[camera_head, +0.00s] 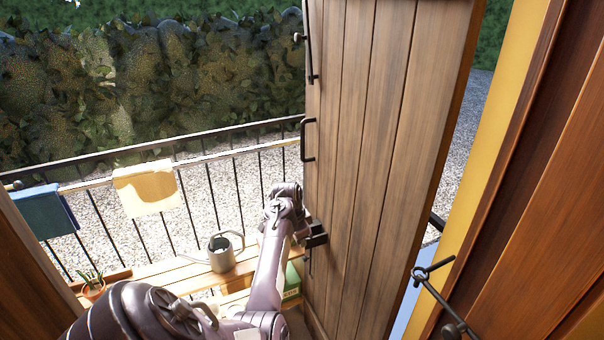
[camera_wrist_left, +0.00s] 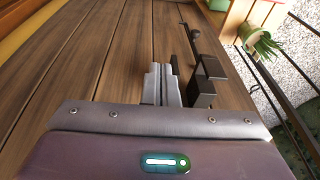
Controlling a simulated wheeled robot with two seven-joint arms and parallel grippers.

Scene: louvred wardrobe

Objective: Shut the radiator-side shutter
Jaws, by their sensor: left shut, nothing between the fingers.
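A tall plank shutter (camera_head: 375,150) stands open, swung out over the balcony. It has a black pull handle (camera_head: 305,140) and a bolt rod (camera_head: 309,55) on its left edge. The frames show no radiator to tell its side by. My left gripper (camera_head: 304,234) is at the shutter's left edge, below the handle, beside a dark block. In the left wrist view my shut grey fingers (camera_wrist_left: 162,80) are close to the planks (camera_wrist_left: 90,60), with black hardware (camera_wrist_left: 205,80) just to their right. I cannot tell whether they touch. My right gripper is not in view.
A black railing (camera_head: 215,185) with a yellow cloth (camera_head: 148,188) and blue cloth (camera_head: 42,212) lies behind. A watering can (camera_head: 222,254) and potted plant (camera_head: 93,287) stand on a slatted wooden surface. A wooden panel with a metal catch (camera_head: 435,295) is at right.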

